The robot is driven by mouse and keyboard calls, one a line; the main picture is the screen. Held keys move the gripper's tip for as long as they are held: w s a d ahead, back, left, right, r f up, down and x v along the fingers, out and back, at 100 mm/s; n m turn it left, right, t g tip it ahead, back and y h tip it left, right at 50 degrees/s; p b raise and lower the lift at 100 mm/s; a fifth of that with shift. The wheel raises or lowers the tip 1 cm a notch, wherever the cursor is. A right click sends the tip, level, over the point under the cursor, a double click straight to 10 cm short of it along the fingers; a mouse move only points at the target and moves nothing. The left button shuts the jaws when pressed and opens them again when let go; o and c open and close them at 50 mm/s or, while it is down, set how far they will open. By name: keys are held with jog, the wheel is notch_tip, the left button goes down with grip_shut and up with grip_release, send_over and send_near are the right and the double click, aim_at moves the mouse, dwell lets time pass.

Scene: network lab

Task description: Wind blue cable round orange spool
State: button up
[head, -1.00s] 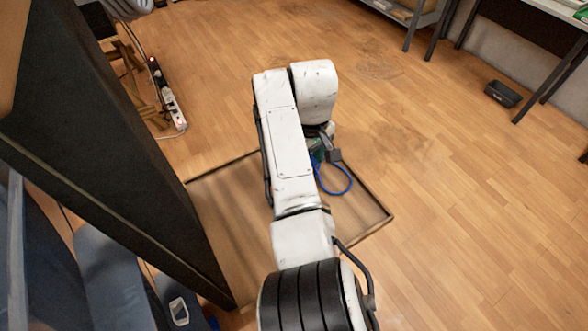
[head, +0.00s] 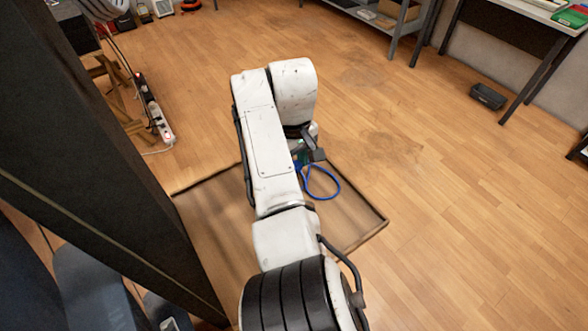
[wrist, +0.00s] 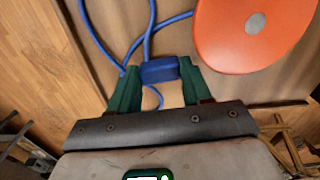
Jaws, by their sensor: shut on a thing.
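In the wrist view my gripper (wrist: 158,84) has green fingers shut on a thick blue piece of the blue cable (wrist: 160,70). Thinner blue strands run up from it, cross in a loose loop, and one leads right toward the orange spool. The orange spool (wrist: 235,45) shows as a round disc with a grey centre at the upper right, apart from the fingers; part of it is cut off. In the head view the blue cable (head: 324,194) shows as a loop beside my arm. My arm hides the spool there, and my gripper is mostly hidden.
A shallow brown tray or board (head: 372,225) with a raised rim lies below my arm. A power strip (head: 160,122) lies on the wooden floor at left. A dark tall panel (head: 100,190) stands close on the left. A black box (head: 488,97) is on the floor at right. Floor ahead is clear.

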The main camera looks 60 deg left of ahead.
jog(key=shift+s+a+f+b, duration=0.15)
jog(key=shift+a+b, duration=0.95)
jog(key=shift+b, duration=1.25)
jog(key=shift+s+a+b, duration=0.1)
jog(key=shift+a+b, duration=0.15)
jog(key=shift+b, duration=0.4)
jog(key=b, duration=0.1)
jog(key=a+b, duration=0.1)
jog(key=b, duration=0.1)
jog(key=shift+s+a, duration=0.1)
jog(key=shift+s, duration=0.15)
jog(key=shift+a+b, duration=0.2)
jog(key=shift+b, duration=0.7)
jog(key=b, duration=0.2)
jog(key=shift+a+b, duration=0.2)
jog(key=shift+b, duration=0.2)
